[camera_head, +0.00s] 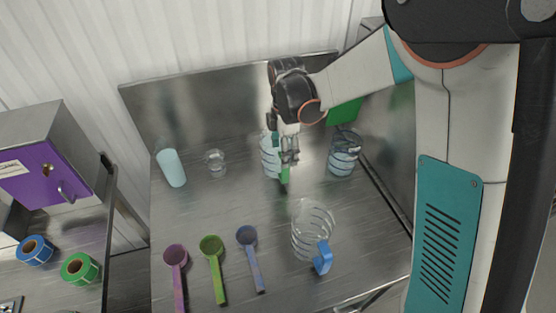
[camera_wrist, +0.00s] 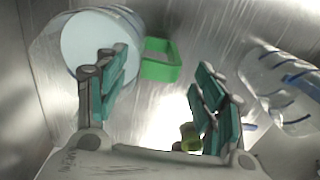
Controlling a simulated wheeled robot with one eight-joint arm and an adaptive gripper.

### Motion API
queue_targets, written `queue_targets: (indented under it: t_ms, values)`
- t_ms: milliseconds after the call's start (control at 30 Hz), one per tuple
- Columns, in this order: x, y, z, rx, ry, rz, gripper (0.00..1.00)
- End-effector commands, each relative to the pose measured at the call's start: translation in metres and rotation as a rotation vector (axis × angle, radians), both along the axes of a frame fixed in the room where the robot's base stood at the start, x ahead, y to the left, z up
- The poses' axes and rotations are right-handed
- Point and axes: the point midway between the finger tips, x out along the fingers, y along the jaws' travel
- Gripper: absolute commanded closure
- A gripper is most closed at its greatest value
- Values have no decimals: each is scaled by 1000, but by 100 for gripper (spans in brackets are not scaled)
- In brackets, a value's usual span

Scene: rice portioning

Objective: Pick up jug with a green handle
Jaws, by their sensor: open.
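The jug with a green handle (camera_head: 269,160) stands on the steel table, a clear ringed jug partly hidden behind my gripper. Its green handle (camera_head: 284,177) shows just below the fingers. My gripper (camera_head: 289,156) is open and points down by the jug's handle side. In the wrist view the jug (camera_wrist: 95,38) is at upper left with a pale round surface. There the green handle (camera_wrist: 160,62) lies between the two spread fingers in the picture. I cannot tell whether any finger touches it.
A clear jug with a blue handle (camera_head: 313,228) stands in front. Another ringed jug (camera_head: 344,155) stands right. A glass (camera_head: 215,161) and a pale blue bottle (camera_head: 171,167) are left. Purple (camera_head: 175,257), green (camera_head: 212,246) and blue (camera_head: 247,237) scoops lie in front.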

Motion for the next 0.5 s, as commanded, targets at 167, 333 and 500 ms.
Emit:
queue_targets:
  t_ms: [167, 333, 500]
  values:
    - [-3, 2, -28, 0, 0, 0, 38]
    - [-3, 1, -38, 0, 0, 0, 38]
    - [-3, 1, -37, 0, 0, 0, 38]
